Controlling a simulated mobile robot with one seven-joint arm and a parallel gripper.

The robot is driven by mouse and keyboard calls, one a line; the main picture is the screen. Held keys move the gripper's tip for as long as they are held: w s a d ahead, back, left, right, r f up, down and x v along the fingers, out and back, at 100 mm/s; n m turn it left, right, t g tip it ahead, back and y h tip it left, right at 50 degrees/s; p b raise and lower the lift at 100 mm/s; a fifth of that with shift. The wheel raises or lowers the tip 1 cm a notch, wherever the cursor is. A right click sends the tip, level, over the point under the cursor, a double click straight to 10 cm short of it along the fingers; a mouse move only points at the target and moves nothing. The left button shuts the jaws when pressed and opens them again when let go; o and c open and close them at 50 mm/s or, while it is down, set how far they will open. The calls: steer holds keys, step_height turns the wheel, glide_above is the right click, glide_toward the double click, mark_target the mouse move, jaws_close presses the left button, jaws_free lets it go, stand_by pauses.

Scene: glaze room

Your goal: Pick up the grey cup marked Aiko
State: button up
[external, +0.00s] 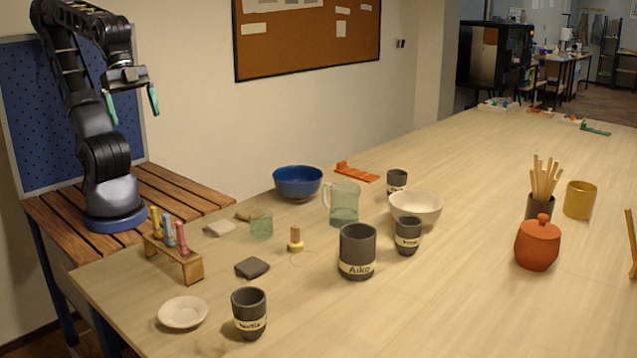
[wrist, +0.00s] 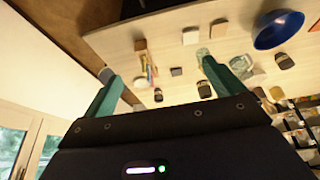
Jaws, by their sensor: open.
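The grey cup marked Aiko (external: 357,247) stands upright on the long pale table, its cream label facing the external camera. It is the largest of several similar dark grey cups. My gripper (external: 131,103) is open and empty, raised high at the left above the slatted wooden bench, far from the cup. Its two green fingers also show spread apart in the wrist view (wrist: 162,72). The wrist view looks at the table at a steep tilt. Small dark cups appear there, but their labels cannot be read, so I cannot tell which is Aiko.
A smaller grey cup (external: 408,236) and a cream bowl (external: 416,208) stand right of Aiko. A glass jug (external: 343,205) stands behind it, a wooden stamp (external: 295,240) to its left. Another grey cup (external: 249,314) stands at front left. The table's front right is clear.

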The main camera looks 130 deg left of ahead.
steer(key=w+a+r+m+g, duration=0.15)
steer(key=w+r+m, duration=0.3)
steer(key=w, duration=0.95)
steer(key=m+g, duration=0.3)
steer(key=m, duration=1.1)
glide_above(357, 251)
steer(key=s+a, duration=0.2)
steer(key=a, duration=0.1)
step_height(357, 251, down, 19)
steer(key=shift+n, duration=0.25)
step_height(357, 251, down, 11)
steer(key=shift+r, duration=0.15)
steer(key=c, duration=1.2)
